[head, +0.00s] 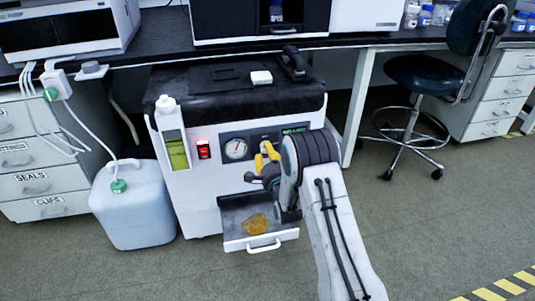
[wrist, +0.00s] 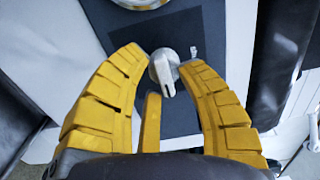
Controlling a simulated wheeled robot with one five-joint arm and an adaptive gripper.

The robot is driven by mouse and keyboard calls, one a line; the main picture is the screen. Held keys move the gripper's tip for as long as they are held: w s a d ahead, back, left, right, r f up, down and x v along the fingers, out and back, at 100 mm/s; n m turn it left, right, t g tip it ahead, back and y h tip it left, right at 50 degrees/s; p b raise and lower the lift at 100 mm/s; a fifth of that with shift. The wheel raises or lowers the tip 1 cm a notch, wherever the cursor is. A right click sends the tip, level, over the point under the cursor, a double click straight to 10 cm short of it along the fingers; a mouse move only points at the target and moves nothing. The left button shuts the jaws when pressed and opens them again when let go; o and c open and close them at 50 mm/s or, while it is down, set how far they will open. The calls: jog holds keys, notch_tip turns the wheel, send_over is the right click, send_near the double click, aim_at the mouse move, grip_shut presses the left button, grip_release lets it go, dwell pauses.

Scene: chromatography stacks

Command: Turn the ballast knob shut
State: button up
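The pale grey ballast knob (wrist: 165,75) sits on a dark panel in the wrist view, with a pointed white grip across its face. My gripper (wrist: 163,60) has its two yellow fingers spread, one tip on each side of the knob. The tips are close to the knob; I cannot tell whether they touch it. The knob is hidden there behind my gripper and arm.
A red switch (head: 204,149) and a lit green display (head: 295,130) flank the gauge. Below, an open drip drawer (head: 262,241) holds an amber puddle (head: 256,224). A white jug (head: 135,215) stands left. A chair (head: 420,80) stands right, with open floor in front.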

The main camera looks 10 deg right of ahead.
grip_shut()
jog(key=shift+n, duration=0.3)
jog(key=n, duration=1.7)
jog(key=shift+d+r, duration=0.1)
jog(key=shift+r, duration=0.2)
jog(key=shift+n, duration=0.3)
dwell(0.3)
jog(key=shift+o, duration=1.4)
grip_release()
